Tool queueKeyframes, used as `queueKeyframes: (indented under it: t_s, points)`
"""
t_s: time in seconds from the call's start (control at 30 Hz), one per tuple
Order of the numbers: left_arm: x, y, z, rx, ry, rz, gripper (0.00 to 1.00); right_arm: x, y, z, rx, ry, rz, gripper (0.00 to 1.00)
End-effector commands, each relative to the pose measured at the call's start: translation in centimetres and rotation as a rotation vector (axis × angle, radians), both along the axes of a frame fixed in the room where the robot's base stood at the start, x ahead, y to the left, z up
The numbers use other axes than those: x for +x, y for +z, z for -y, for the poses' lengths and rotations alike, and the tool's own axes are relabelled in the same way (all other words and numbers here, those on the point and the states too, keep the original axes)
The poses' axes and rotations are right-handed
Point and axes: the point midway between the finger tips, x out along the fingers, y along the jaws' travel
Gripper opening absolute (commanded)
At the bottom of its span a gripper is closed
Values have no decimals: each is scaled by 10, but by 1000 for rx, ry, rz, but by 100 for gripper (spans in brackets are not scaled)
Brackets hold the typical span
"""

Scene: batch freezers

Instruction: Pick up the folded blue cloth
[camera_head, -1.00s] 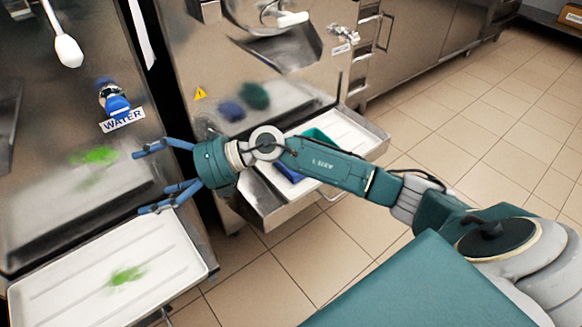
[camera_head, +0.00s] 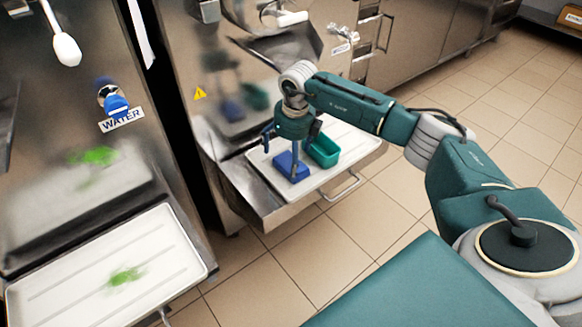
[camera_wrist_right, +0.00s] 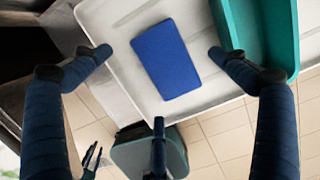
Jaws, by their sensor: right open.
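The folded blue cloth (camera_head: 291,168) lies flat on the white tray (camera_head: 343,133) of the right-hand machine. In the right wrist view the cloth (camera_wrist_right: 166,59) is a plain blue rectangle, slightly turned, with tray surface around it. My right gripper (camera_head: 289,152) points down above the cloth, and one finger overlaps it in the head view. In the right wrist view my right gripper (camera_wrist_right: 158,70) has its fingers spread wide around the cloth, with nothing held. A small dark gripper shape at the lower left of that view looks like my left gripper (camera_wrist_right: 92,158); its jaws are unclear.
A teal green bin (camera_head: 324,151) stands on the tray right beside the cloth; it also shows in the wrist view (camera_wrist_right: 285,30), close to the right finger. Another white tray (camera_head: 60,262) with a green smear is at the lower left. Tiled floor (camera_head: 480,130) lies open at right.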

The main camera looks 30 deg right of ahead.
Motion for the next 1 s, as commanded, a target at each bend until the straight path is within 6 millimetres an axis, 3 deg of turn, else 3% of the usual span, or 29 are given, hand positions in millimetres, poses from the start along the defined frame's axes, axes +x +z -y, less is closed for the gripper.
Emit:
queueKeyframes:
  t_s: [0.13,0.4,0.63,1.0]
  points:
    - [5,9,0,-1,1,7,40,2,-25,-1,2,-1,-2,97]
    - [5,12,0,0,1,6,40,3,-29,-1,2,0,0,97]
    - [6,12,0,1,1,6,40,3,-29,-1,2,0,0,51]
    - [6,12,0,1,1,6,40,2,-28,-1,2,0,0,48]
